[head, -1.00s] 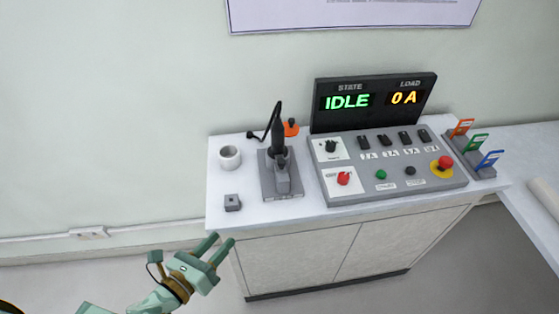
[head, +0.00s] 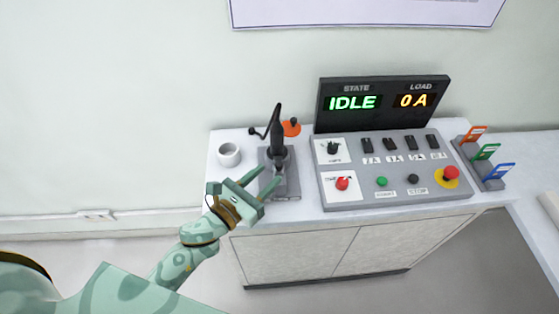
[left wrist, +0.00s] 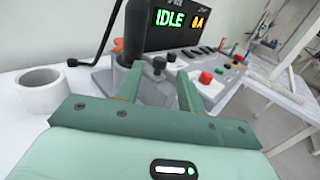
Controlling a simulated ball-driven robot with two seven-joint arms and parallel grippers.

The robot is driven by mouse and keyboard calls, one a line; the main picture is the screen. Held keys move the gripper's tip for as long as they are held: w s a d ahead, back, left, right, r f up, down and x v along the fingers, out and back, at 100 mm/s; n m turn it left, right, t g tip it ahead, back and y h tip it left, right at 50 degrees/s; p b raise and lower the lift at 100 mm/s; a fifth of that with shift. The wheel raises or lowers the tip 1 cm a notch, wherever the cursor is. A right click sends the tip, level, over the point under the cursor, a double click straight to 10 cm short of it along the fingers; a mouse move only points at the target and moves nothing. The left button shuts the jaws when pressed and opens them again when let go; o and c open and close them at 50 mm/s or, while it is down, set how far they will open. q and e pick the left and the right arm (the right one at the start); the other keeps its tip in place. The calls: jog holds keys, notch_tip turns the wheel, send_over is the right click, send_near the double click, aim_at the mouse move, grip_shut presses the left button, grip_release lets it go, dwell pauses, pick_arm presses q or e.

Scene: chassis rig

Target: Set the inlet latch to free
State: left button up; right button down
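On the grey control panel (head: 398,193), a red knob (head: 342,184) sits on a lower white plate and a black knob (head: 333,148) on an upper one. Their labels are too small to read, so I cannot tell which part is the inlet latch. My left gripper (head: 269,177) is open and empty in front of this base, short of the red knob. Its two parted fingers also show in the left wrist view (left wrist: 160,80). My right gripper is not in view.
A white cup-like ring (head: 229,154) stands at the left of the bench, with an orange knob (head: 291,128) behind the handle. A display (head: 380,102) reads IDLE and 0 A. A red stop button (head: 450,174) and coloured tags (head: 487,152) are at the right.

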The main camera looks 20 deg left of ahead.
aim_at(280, 174)
pick_arm(q)
jog(key=x, duration=0.6)
jog(key=shift+s, duration=0.1)
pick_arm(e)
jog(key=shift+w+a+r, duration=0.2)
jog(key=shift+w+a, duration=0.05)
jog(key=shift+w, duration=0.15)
pick_arm(q)
grip_shut()
jog(key=shift+s+d, duration=0.25)
jog(key=shift+s, duration=0.35)
jog(key=shift+s+d, duration=0.25)
jog(key=shift+s, duration=0.4)
jog(key=shift+c, duration=0.5)
grip_release()
jog(key=shift+o, duration=0.5)
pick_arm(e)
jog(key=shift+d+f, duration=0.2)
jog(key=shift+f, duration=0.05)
